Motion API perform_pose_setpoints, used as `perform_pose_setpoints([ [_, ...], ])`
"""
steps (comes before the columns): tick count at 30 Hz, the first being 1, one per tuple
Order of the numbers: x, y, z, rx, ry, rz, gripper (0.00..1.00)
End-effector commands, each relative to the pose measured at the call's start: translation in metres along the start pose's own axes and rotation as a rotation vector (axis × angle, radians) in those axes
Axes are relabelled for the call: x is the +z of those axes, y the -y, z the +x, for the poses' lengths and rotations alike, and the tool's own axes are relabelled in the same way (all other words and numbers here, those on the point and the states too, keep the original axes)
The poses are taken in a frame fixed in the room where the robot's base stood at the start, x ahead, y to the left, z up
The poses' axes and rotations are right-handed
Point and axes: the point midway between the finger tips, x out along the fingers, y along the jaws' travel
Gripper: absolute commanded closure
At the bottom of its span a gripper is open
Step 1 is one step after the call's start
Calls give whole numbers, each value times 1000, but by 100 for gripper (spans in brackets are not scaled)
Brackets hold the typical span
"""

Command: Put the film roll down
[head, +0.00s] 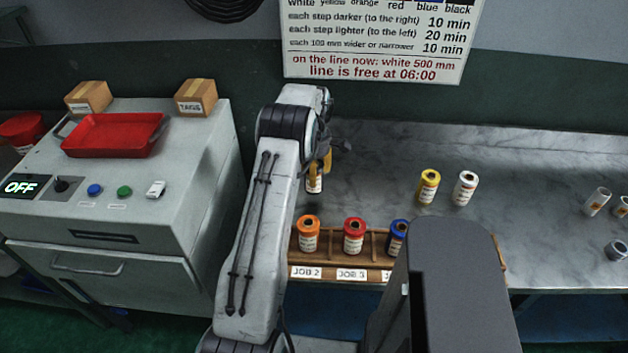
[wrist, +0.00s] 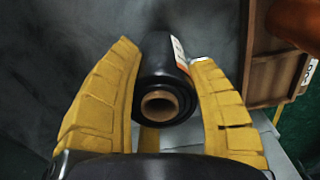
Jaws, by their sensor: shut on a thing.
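My gripper (head: 322,162) is over the marble bench, behind the left end of the wooden rack. Its yellow fingers, also in the wrist view (wrist: 160,100), are shut around a black film roll (wrist: 158,70) with a brown cardboard core. In the head view only the lower part of this roll (head: 314,184), with a pale label, shows below the fingers. I cannot tell whether the roll touches the bench (head: 390,150). The wooden rack (head: 376,246) holds an orange roll (head: 307,235), a red roll (head: 354,236) and a blue roll (head: 397,238). My own body hides its right part.
A yellow roll (head: 428,187) and a white roll (head: 465,188) stand on the bench behind the rack. Several small rolls or cores (head: 597,201) lie at the far right. A grey machine (head: 120,200) with a red tray (head: 113,135) stands left. Bench between is clear.

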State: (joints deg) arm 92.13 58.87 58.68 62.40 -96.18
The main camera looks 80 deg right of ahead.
Motion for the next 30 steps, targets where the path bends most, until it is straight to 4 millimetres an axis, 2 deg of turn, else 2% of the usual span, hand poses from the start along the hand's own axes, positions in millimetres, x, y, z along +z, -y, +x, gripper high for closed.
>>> perform_pose_setpoints([
  [12, 0, 0, 37, -1, 0, 0, 84],
  [26, 0, 0, 44, 1, 0, 0, 84],
  [27, 0, 0, 43, 0, 0, 0, 45],
  [30, 0, 0, 43, 0, 0, 0, 36],
])
